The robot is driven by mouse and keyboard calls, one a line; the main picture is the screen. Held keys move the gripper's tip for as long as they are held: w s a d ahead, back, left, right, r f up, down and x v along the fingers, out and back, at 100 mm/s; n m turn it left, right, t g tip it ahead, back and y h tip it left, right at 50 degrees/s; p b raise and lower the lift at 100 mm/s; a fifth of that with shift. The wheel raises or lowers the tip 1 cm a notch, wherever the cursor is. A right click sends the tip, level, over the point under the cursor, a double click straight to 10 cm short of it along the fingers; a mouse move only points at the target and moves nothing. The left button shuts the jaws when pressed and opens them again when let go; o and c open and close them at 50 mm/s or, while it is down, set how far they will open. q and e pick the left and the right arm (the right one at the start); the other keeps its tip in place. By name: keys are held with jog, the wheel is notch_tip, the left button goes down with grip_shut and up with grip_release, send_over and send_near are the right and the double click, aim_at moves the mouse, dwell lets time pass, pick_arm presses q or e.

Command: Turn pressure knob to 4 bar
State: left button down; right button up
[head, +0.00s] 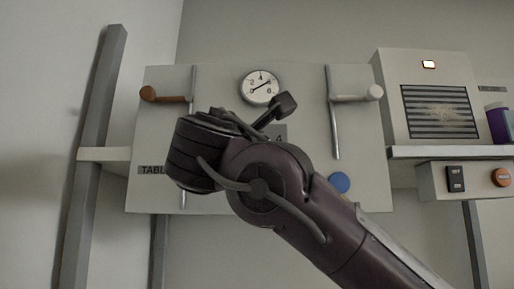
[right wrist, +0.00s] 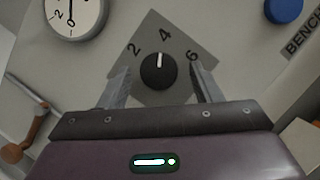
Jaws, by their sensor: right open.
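The round black pressure knob (right wrist: 158,74) sits on a grey plate (right wrist: 150,25) marked 2, 4 and 6 in the right wrist view. Its white pointer line points nearly at the 4. My right gripper (right wrist: 160,68) is open, with its fingers apart on either side of the knob; I cannot tell whether they touch it. In the head view my right arm hides the knob, and only a corner of the plate (head: 281,130) shows. The white gauge (head: 260,86) is above it, its needle slanting from lower left to upper right. My left gripper is out of view.
The panel (head: 365,130) carries a brown-handled lever (head: 165,95) at left, a white-handled lever (head: 358,94) at right and a blue button (head: 339,182). A shelf (head: 440,152) with a purple container (head: 498,124) stands at right, above a switch box (head: 478,180).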

jog(key=b+v, duration=0.3)
jog(key=v, duration=0.4)
jog(key=shift+s, duration=0.35)
jog(key=shift+a+f, duration=0.15)
jog(key=shift+a, duration=0.05)
